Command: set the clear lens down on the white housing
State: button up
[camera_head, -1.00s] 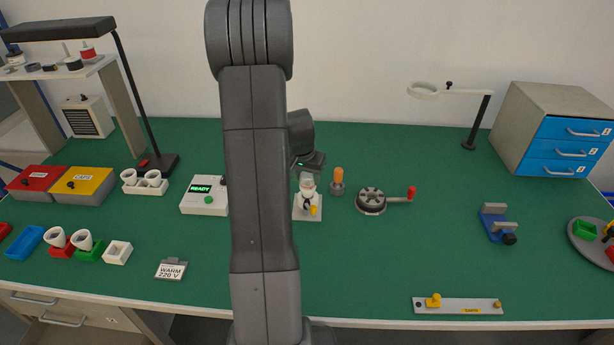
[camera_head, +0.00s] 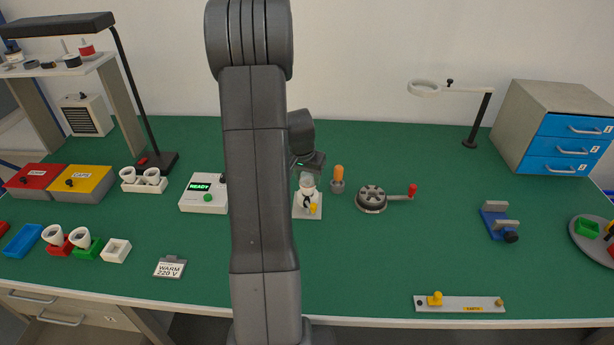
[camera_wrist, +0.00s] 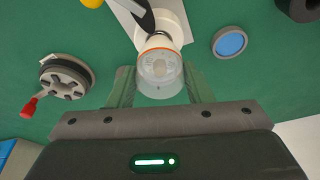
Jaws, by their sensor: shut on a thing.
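The clear lens (camera_wrist: 160,75) is a see-through cup between my gripper's fingers in the wrist view. My gripper (camera_wrist: 160,88) is shut on it. The lens also shows in the head view (camera_head: 307,180), just under my wrist. The white housing (camera_wrist: 172,24) is directly beyond the lens in the wrist view, with an orange ring (camera_wrist: 160,52) where the two meet in the picture. The housing stands on a white base plate in the head view (camera_head: 307,200). The lens appears in line with the housing's top; I cannot tell whether it touches.
A white READY box (camera_head: 205,194) is to the left.

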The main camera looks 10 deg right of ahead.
jog(key=o, duration=1)
jog(key=b+v, duration=0.1)
jog(key=v, duration=1.2)
jog(key=shift+r, duration=0.4)
jog(key=shift+s+f, duration=0.1)
jog(key=shift+f, duration=0.05)
jog(key=p+x, duration=0.1)
jog(key=x, duration=1.2)
jog(key=shift+f, duration=0.3)
jog(key=shift+r, duration=0.1)
